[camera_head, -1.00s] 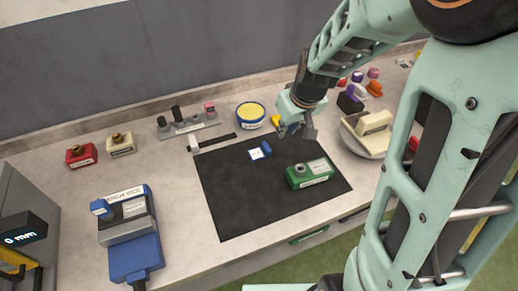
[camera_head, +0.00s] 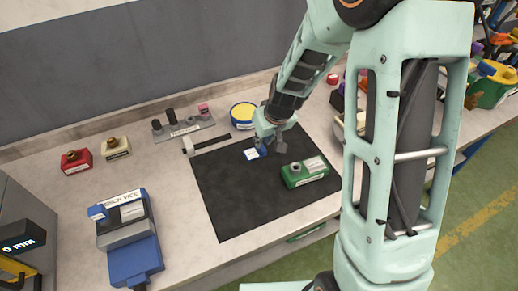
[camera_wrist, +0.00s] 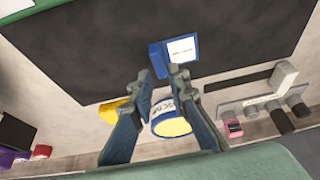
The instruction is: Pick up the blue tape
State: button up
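The blue tape (camera_head: 251,154) is a small blue item with a white label, lying near the back edge of the black mat (camera_head: 225,190). In the wrist view the blue tape (camera_wrist: 156,58) is just beyond my fingertips, with its white label to the right. My gripper (camera_head: 273,147) is above the mat, just right of the tape, and partly overlaps it in the head view. In the wrist view my gripper (camera_wrist: 163,78) is open, with a gap between its fingers and nothing held in it.
A green labelled block (camera_head: 303,172) sits on the mat to the right of the tape. A yellow-topped tin (camera_head: 243,114) stands behind the mat. A blue bench vice (camera_head: 130,240) is at the left. The front of the mat is clear.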

aim_at(255, 151)
jog(key=shift+x, duration=1.7)
jog(key=shift+w+r, duration=0.1)
jog(key=c, duration=0.4)
